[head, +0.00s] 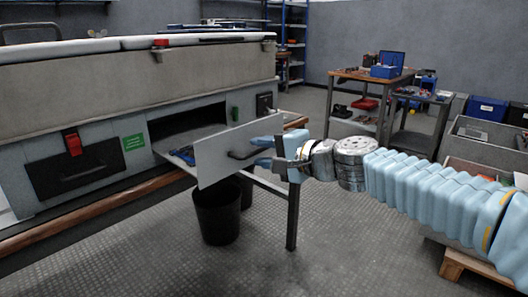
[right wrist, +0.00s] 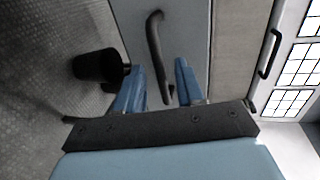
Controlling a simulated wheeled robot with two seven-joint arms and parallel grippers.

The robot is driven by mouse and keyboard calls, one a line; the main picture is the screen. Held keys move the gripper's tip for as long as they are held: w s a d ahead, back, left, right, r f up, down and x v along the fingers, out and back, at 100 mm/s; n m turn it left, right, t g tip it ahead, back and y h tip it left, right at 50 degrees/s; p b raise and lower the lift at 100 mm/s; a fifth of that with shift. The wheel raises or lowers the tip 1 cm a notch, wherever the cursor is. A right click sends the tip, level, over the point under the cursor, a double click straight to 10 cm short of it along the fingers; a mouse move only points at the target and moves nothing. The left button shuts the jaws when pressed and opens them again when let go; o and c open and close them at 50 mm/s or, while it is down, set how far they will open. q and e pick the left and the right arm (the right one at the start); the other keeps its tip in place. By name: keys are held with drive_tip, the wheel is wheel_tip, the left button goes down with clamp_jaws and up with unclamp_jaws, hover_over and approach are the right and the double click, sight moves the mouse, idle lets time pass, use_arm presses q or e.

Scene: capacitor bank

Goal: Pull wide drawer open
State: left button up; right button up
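The wide drawer's pale grey front panel (head: 225,156) stands out from the grey cabinet (head: 95,130), so the drawer is partly open. Blue items (head: 184,154) lie inside it. The drawer's dark bar handle (head: 243,154) is on the front panel; it also shows in the right wrist view (right wrist: 155,45). My right gripper (head: 262,152) is at the handle. In the right wrist view its two blue fingers (right wrist: 160,90) are apart, with the handle's end between them and a visible gap beside it. My left gripper is not in view.
A black bin (head: 218,212) stands on the floor below the drawer. A table leg (head: 292,215) is just right of it. A closed drawer with a red latch (head: 73,143) is at left. Workbenches (head: 370,85) stand behind. The foreground floor is clear.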

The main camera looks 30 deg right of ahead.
drive_tip(key=shift+s+r, duration=0.1)
drive_tip(key=p+v, duration=0.1)
drive_tip(key=v, duration=1.2)
drive_tip(key=shift+s, duration=0.3)
drive_tip(key=shift+d, duration=0.1)
drive_tip(key=w+a+f+g+h+p, duration=0.15)
drive_tip(key=w+f+g, duration=0.25)
drive_tip(key=w+f, duration=0.6)
drive_tip(key=a+f+n+g+h+p, duration=0.1)
drive_tip(key=a+f+n+g, duration=0.15)
drive_tip(key=f, duration=0.95)
drive_tip(key=a+f+n+g+p, duration=0.2)
drive_tip(key=a+f, duration=0.1)
drive_tip(key=f, duration=0.8)
drive_tip(key=s+a+f+n+g, duration=0.1)
drive_tip(key=s+a+f+n, duration=0.1)
drive_tip(key=s+a+f, duration=0.2)
drive_tip(key=s+a+f+n+g+y+p, duration=0.1)
drive_tip(key=s+a+f, duration=0.4)
drive_tip(key=f, duration=0.5)
drive_tip(key=s+a+f+n+g+p, duration=0.1)
drive_tip(key=s+a+f+n+g, duration=0.2)
drive_tip(key=s+f, duration=0.3)
wheel_tip(320, 180, down, 2)
drive_tip(key=shift+a+n, duration=0.85)
drive_tip(key=shift+a, duration=0.05)
